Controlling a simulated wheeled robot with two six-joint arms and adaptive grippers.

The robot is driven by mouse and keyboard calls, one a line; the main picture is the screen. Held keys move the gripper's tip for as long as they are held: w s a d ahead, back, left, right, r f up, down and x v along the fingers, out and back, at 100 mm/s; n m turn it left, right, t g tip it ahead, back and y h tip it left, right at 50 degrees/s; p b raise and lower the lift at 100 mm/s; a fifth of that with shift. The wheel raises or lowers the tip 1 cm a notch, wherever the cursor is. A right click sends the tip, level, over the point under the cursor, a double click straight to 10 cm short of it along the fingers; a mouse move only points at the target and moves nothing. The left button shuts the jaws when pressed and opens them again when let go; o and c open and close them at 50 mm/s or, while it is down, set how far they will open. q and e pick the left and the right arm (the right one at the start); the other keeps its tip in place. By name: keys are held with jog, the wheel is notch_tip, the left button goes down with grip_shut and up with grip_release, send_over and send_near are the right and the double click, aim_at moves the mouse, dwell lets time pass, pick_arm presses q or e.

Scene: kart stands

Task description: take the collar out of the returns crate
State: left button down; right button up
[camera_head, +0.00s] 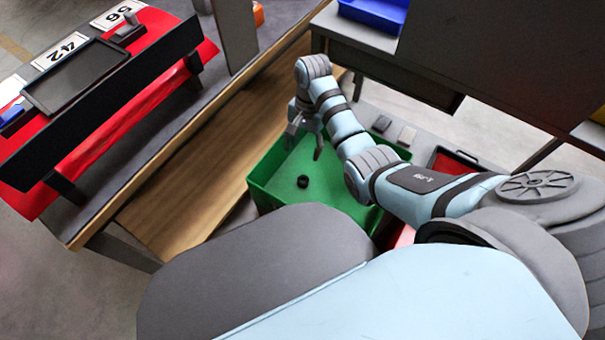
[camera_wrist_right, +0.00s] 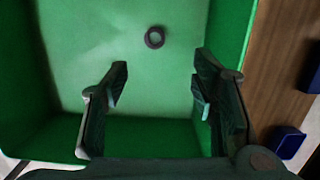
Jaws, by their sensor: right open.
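The collar is a small black ring (camera_head: 303,182) lying on the floor of the green returns crate (camera_head: 262,190). In the right wrist view the collar (camera_wrist_right: 154,37) lies flat, beyond the fingertips and roughly between them sideways. The crate's green wall (camera_wrist_right: 230,40) shows around it there. My right gripper (camera_head: 304,138) hangs over the far part of the crate, pointing down. In the right wrist view its two fingers (camera_wrist_right: 160,82) are spread apart with nothing between them. My left gripper is not in view.
A wooden bench shelf (camera_head: 185,175) runs along the crate's left side. A red-covered stand with a black tray (camera_head: 75,78) is at the left. A blue bin (camera_head: 375,12) sits on a grey table at the back.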

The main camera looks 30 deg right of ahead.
jog(key=b, duration=0.3)
send_over(303, 180)
jog(key=w, duration=0.1)
jog(key=f, duration=0.7)
jog(key=shift+w+d+f, duration=0.1)
jog(key=shift+d, duration=0.15)
jog(key=f+b, duration=0.1)
jog(key=f, duration=0.1)
jog(key=f+b, duration=0.1)
jog(key=f, duration=0.1)
jog(key=s+f+b, duration=0.1)
jog(key=f+b, duration=0.1)
jog(key=shift+a, duration=0.1)
jog(key=shift+f, duration=0.2)
jog(key=shift+r, duration=0.15)
jog(key=shift+c, duration=0.5)
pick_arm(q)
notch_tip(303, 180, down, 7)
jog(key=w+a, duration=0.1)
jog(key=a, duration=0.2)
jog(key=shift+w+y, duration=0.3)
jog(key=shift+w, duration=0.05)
pick_arm(e)
jog(key=c, duration=1.2)
